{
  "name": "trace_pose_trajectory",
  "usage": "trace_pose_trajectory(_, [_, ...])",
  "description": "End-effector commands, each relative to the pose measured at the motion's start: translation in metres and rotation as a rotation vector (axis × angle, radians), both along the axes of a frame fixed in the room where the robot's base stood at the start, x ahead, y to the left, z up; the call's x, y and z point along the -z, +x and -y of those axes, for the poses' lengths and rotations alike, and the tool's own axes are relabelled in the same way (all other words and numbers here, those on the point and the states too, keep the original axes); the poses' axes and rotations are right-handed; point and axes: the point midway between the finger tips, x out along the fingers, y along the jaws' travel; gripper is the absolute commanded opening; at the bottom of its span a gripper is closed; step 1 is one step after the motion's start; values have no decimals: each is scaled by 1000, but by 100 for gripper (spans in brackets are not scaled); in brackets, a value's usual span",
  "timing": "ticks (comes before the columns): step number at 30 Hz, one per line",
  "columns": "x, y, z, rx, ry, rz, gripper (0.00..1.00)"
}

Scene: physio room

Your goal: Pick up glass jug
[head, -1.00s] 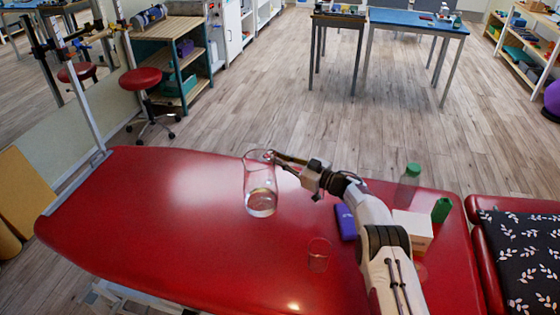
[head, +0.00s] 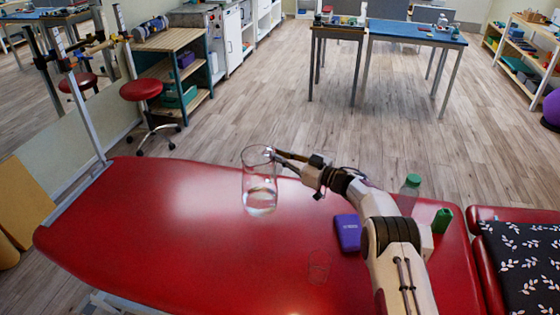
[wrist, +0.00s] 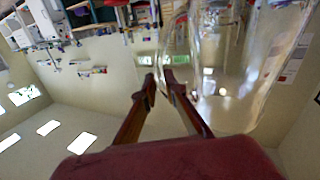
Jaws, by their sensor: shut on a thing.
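The clear glass jug (head: 260,190) is upright over the middle of the red couch top (head: 150,240). My gripper (head: 271,153) is shut on the jug at its upper right, near the rim. In the wrist view my dark fingers (wrist: 160,82) are close together, and the jug (wrist: 240,60) fills the upper right, tilted in the picture. The jug appears to be held a little above the couch, though its clear base makes the gap hard to judge. The exact part between the fingertips is hard to make out.
A small clear glass (head: 319,267) stands on the couch in front. A purple box (head: 347,232), a green-capped bottle (head: 408,195), a green object (head: 443,219) and a partly hidden white box (head: 427,241) are by my arm. The couch's left side is clear.

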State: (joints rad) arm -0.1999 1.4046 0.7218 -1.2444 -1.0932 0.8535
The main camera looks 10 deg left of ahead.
Motion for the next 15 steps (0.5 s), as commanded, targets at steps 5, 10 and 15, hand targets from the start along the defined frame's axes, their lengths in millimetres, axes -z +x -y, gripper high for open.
trace_pose_trajectory(5, [-15, 1, 0, -1, 6, 3, 0])
trace_pose_trajectory(10, [-23, 1, 0, -1, 6, 4, 0])
trace_pose_trajectory(15, [-28, 1, 0, -1, 6, 4, 0])
